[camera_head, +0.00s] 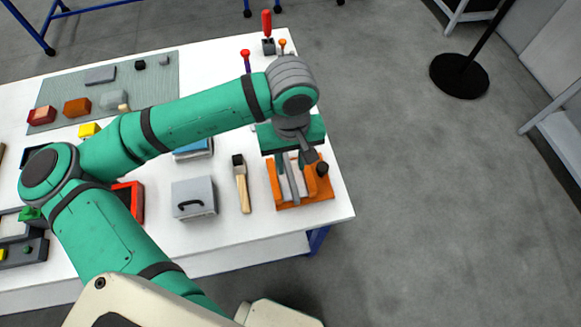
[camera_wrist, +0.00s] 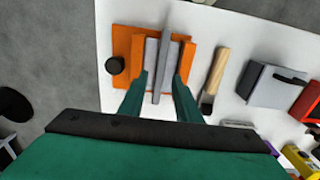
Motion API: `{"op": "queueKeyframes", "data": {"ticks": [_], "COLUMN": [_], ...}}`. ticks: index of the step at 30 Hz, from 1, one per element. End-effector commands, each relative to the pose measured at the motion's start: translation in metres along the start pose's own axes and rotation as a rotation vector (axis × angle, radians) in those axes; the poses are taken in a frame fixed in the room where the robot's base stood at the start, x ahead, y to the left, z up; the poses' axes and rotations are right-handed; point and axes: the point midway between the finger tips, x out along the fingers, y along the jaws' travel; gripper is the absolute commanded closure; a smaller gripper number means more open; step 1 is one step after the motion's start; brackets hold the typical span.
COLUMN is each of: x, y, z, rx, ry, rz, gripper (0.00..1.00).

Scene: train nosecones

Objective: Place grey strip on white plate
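The grey strip (camera_wrist: 162,50) is long and narrow, and lies lengthwise over the pale white plate (camera_wrist: 150,61) in the wrist view. The plate sits between raised sides of an orange holder (camera_wrist: 124,43). The head view shows the orange holder (camera_head: 318,194) at the table's right front corner. My gripper (camera_wrist: 161,76) is over the holder, its two green fingers on either side of the strip with visible gaps. It looks open. Whether the strip fully touches the plate is hard to tell. In the head view my gripper (camera_head: 292,165) partly hides strip and plate.
A black knob (camera_wrist: 115,64) stands on the holder. A wooden-handled brush (camera_head: 242,184) and a grey box with a black handle (camera_head: 193,198) lie left of it. Red-handled tools (camera_head: 267,30) stand at the back. Table space right of the holder is narrow.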

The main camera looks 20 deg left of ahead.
Motion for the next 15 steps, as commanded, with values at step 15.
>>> {"op": "queueKeyframes", "data": {"ticks": [15], "x": [-0.076], "y": [0.0], "z": [0.0], "rx": [0.0], "ry": [-0.001], "rz": [0.0], "gripper": [0.69]}}
